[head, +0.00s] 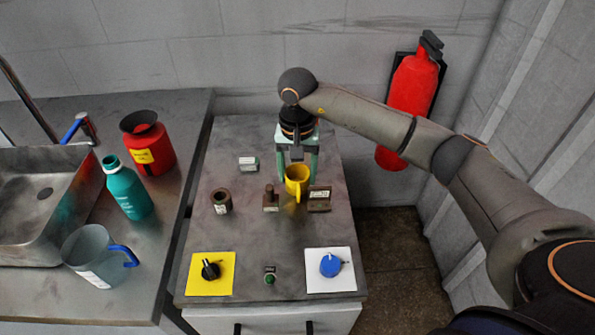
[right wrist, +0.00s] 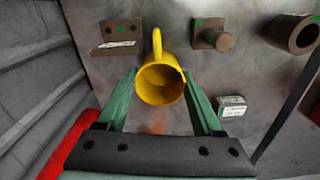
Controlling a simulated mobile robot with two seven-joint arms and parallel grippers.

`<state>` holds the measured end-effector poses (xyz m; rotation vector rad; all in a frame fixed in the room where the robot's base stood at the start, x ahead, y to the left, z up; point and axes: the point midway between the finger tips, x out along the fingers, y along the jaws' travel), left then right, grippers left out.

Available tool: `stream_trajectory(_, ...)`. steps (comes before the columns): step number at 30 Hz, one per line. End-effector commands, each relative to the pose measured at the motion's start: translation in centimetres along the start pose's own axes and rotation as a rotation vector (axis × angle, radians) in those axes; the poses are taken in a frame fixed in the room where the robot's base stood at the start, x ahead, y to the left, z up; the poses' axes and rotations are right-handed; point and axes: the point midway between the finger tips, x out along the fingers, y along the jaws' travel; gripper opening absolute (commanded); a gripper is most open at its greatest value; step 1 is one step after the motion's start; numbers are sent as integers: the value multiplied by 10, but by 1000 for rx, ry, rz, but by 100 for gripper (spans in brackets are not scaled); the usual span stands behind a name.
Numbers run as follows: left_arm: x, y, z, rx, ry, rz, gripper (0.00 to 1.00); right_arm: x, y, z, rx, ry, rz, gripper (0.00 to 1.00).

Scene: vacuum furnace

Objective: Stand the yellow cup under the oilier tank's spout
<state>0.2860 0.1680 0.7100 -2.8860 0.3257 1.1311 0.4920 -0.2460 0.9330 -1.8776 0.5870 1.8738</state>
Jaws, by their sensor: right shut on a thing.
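The yellow cup (head: 297,182) is upright at the back right of the grey worktop, its handle towards the front. My right gripper (head: 298,168) comes down over it from behind, with pale green fingers on either side. In the right wrist view the cup (right wrist: 160,84) sits between the fingertips, open mouth towards the camera, and the gripper is shut on it. I cannot tell whether the cup's base touches the worktop. I cannot make out a tank with a spout in either view. My left gripper is not in view.
Near the cup are a dark bracket (head: 319,199), a peg block (head: 271,199), a dark ring (head: 221,201) and a small labelled block (head: 248,163). Yellow (head: 222,281) and white (head: 314,279) knob panels lie in front. A red can (head: 160,155), teal bottle (head: 128,190) and jug (head: 90,250) stand left.

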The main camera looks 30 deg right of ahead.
Motion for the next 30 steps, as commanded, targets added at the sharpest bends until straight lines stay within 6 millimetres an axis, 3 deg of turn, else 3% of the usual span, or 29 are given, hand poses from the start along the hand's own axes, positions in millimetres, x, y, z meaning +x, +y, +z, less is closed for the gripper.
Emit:
stream_trajectory(1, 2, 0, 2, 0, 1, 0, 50, 3, 0, 0, 0, 0, 0, 12)
stream_trajectory(2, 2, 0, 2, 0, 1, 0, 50, 3, 0, 0, 0, 0, 0, 69)
stream_trajectory(9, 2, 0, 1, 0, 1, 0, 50, 2, 0, 0, 0, 0, 0, 96)
stream_trajectory(21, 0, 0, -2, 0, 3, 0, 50, -7, 0, -1, 0, 2, -2, 98)
stream_trajectory(30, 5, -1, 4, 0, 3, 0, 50, -68, -1, -1, 1, 5, -4, 98)
